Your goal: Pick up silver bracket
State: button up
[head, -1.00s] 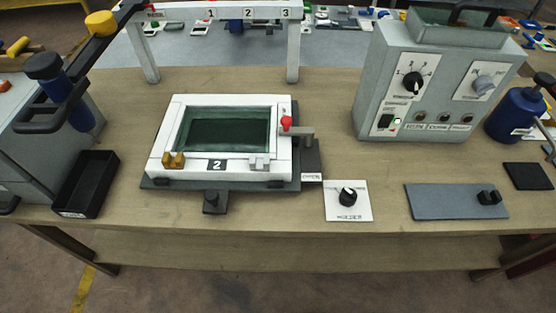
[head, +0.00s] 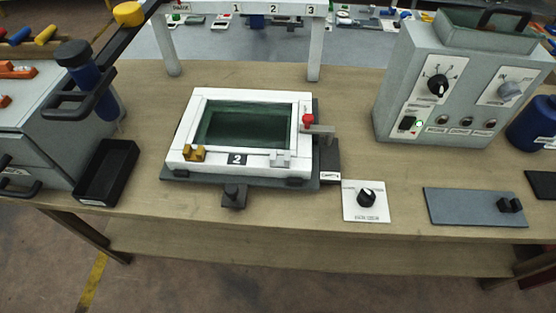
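A small silver bracket (head: 280,158) sits on the front right corner of a white frame (head: 182,125), next to the plate marked 2. A gold bracket (head: 193,153) of similar size sits on the frame's front left corner. The white frame surrounds a dark green panel (head: 238,127) and rests on a dark grey base (head: 314,180). A grey bar with a red knob (head: 307,119) is at the frame's right side. My gripper is not seen in the head view.
A black open tray (head: 107,172) stands left of the frame. A labelled dial (head: 366,198), a grey plate (head: 463,207) and a grey control box (head: 388,108) are to the right. A white gantry (head: 313,50) stands behind.

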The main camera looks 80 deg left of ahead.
aim_at(276, 161)
jog(key=u, duration=0.05)
jog(key=k, duration=1.65)
jog(key=u, duration=2.3)
jog(key=i, duration=0.75)
